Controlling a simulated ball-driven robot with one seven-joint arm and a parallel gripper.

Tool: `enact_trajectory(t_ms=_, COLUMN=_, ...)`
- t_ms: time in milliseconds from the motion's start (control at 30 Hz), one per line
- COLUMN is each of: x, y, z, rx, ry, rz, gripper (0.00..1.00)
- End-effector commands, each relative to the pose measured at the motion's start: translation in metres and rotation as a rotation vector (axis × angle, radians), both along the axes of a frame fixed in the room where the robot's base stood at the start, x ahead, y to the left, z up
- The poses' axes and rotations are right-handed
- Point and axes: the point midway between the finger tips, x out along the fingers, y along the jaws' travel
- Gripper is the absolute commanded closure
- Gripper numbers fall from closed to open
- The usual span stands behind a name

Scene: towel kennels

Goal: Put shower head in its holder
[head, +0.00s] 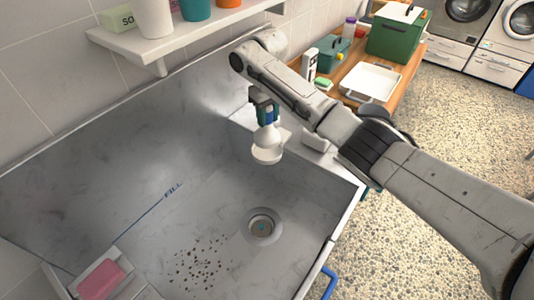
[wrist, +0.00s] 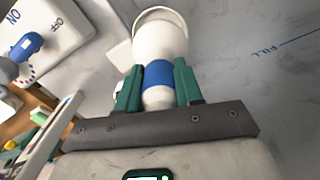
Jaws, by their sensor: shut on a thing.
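My gripper (head: 265,112) hangs above the metal basin near its right back corner, with the white shower head (head: 267,145) below it. In the wrist view, my gripper's green fingers (wrist: 158,88) are shut around the blue band of the shower head (wrist: 160,38), whose wide end points away from the gripper. The shower head hangs clear of the basin floor. A small white piece (wrist: 121,56) shows just left of the shower head in the wrist view; I cannot tell whether it is the holder. No holder is clearly seen.
The basin (head: 185,215) has a drain (head: 263,227), dark specks and a FILL line. A pink soap (head: 100,281) lies at its front left. A shelf (head: 180,40) overhangs the back. A white ON/OFF panel (wrist: 75,22) has a blue lever (wrist: 28,43). A wooden counter (head: 345,65) stands right.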

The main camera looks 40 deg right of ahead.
Motion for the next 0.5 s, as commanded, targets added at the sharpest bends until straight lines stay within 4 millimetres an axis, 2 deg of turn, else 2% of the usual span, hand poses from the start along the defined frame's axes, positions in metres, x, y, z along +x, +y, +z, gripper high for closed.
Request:
enact_trajectory(t_ms=167, x=0.0, y=0.0, z=0.0, rx=0.0, ry=-0.001, rz=0.0, gripper=1.0)
enact_trajectory(t_ms=500, x=0.0, y=0.0, z=-0.019, rx=0.001, ry=-0.002, rz=-0.001, gripper=1.0)
